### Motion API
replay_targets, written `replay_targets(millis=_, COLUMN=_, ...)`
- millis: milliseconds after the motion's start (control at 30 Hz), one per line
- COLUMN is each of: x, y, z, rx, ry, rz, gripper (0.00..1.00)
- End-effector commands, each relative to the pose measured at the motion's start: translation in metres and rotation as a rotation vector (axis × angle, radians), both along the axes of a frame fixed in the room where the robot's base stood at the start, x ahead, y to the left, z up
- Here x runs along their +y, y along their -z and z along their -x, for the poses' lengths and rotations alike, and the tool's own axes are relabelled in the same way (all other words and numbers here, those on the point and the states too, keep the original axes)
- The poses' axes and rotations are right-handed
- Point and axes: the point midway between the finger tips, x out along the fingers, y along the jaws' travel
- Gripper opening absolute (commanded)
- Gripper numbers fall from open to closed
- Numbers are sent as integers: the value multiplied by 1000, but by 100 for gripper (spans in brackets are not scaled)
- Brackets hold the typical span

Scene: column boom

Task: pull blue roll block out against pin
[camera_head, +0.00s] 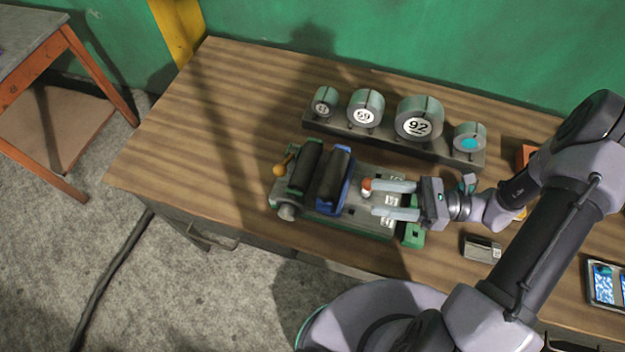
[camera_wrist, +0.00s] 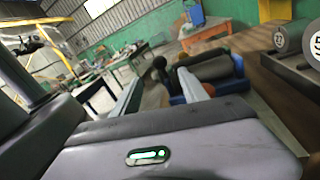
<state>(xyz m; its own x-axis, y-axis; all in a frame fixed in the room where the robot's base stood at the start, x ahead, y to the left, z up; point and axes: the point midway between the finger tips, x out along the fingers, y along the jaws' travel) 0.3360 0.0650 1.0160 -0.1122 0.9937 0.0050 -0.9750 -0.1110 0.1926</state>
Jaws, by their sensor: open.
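The blue roll block (camera_head: 346,186) carries a dark roller and stands on the grey bed of a green-ended fixture (camera_head: 413,236), right of a green block with its own dark roller (camera_head: 308,166). It also shows in the wrist view (camera_wrist: 236,64), ahead of the right finger. My gripper (camera_head: 372,198) is open over the bed, on the right of the blue block, its fingers pointing left at it. Its two fingers also show in the wrist view (camera_wrist: 160,78). A small orange-topped white peg (camera_head: 366,188) is by the upper fingertip; I cannot tell if they touch or if it is the pin.
A rack (camera_head: 388,141) of several round weights stands behind the fixture. An orange knob (camera_head: 279,171) is at its left end. A small grey box (camera_head: 482,248) and a tablet (camera_head: 605,283) lie to the right. The table's left part is clear.

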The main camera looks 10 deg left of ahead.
Motion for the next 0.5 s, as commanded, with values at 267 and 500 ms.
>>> replay_targets(millis=267, x=79, y=2, z=11, rx=1, ry=-10, rz=3, gripper=52)
replay_targets(millis=500, x=129, y=1, z=17, rx=-1, ry=-9, rz=4, gripper=52)
